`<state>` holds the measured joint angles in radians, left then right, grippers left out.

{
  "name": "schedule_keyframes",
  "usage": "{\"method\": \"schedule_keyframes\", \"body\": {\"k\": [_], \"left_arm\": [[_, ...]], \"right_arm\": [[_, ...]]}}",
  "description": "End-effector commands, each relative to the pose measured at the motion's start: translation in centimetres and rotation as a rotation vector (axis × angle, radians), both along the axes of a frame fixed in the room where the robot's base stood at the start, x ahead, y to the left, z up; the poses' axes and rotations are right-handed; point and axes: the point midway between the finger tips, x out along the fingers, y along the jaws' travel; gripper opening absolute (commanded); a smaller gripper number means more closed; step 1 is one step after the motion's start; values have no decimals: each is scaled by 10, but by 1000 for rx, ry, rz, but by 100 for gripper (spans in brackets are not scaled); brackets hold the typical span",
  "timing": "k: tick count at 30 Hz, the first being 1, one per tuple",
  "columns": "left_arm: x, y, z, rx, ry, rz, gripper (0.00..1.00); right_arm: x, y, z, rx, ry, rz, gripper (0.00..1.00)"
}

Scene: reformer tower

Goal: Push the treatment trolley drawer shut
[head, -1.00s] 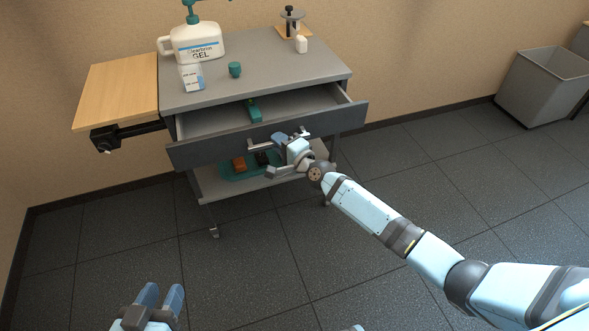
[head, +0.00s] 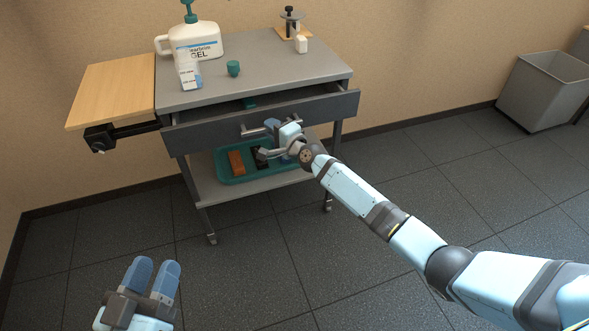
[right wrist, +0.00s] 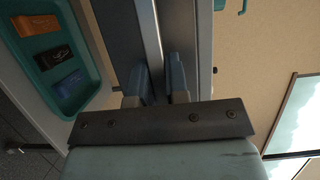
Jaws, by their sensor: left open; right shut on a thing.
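The treatment trolley (head: 260,65) stands against the wall with a grey top. Its drawer (head: 215,132) is partly open, with a narrow gap showing behind the dark front panel and a teal item (head: 250,102) just visible inside. My right gripper (head: 272,127) is at the drawer's bar handle (head: 250,132) and shut on it. In the right wrist view the fingers (right wrist: 160,80) close around the handle, beside the drawer front. My left gripper (head: 152,276) is open and empty, low at the front left, away from the trolley.
A gel bottle (head: 195,42), a small box (head: 188,75) and a teal cup (head: 233,68) stand on the top. A wooden side shelf (head: 115,88) juts left. A teal tray (head: 225,178) lies on the lower shelf. A grey bin (head: 540,92) stands right. Floor in front is clear.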

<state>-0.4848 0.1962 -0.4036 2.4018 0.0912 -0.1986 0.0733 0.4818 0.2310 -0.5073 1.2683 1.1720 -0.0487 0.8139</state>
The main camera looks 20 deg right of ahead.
Motion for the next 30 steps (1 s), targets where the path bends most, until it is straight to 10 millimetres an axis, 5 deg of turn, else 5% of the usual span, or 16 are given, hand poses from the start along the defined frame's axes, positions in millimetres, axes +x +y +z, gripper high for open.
{"method": "schedule_keyframes", "body": {"k": [6, 26, 27, 30], "left_arm": [[-2, -4, 8, -40, -54, -17, 43], [2, -10, -44, 30, 95, -69, 43], [2, -9, -41, 30, 95, -69, 43], [2, -10, -40, 29, 95, -68, 43]], "right_arm": [[16, 0, -3, -1, -2, -2, 0], [59, 1, -2, -1, -2, -2, 0], [58, 1, 0, -2, -1, -2, 22], [58, 1, 0, -1, 0, -2, 45]]}}
